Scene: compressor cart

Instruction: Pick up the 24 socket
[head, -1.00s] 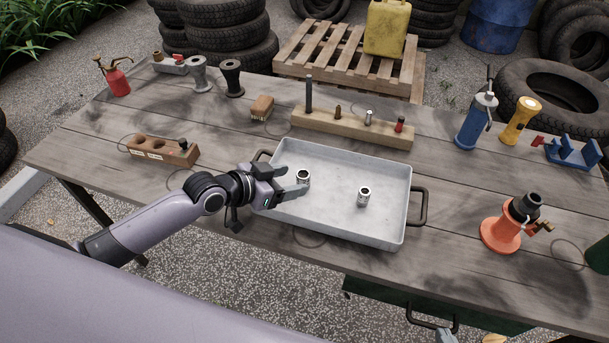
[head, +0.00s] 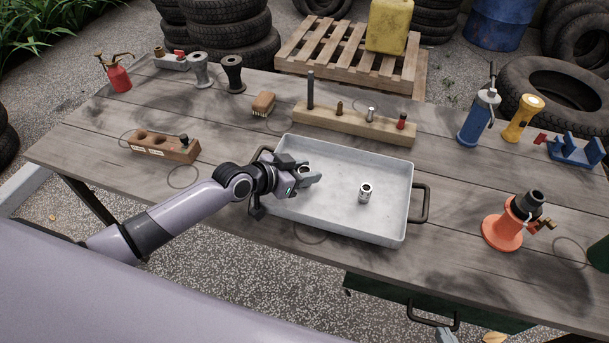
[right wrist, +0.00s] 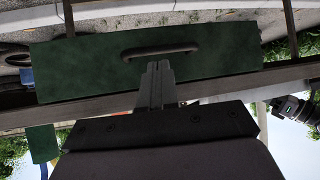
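Two metal sockets stand in the grey metal tray (head: 335,215) in the head view. The right one (head: 365,193) is upright and in plain sight. The left one (head: 304,169) is mostly hidden by my left gripper (head: 306,174); only its top rim shows between the fingers. The fingers look open around it, and contact cannot be made out. No size marking is readable on either socket. My right gripper (right wrist: 158,68) is shut and empty, below the table's front edge, facing a green drawer front with a dark handle.
A wooden socket holder (head: 165,147) with labels and holes is at the left. A wooden block with upright pieces (head: 350,124) stands behind the tray. An orange jack (head: 505,228) is to the right. The tray's raised walls and handles surround the left gripper's area.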

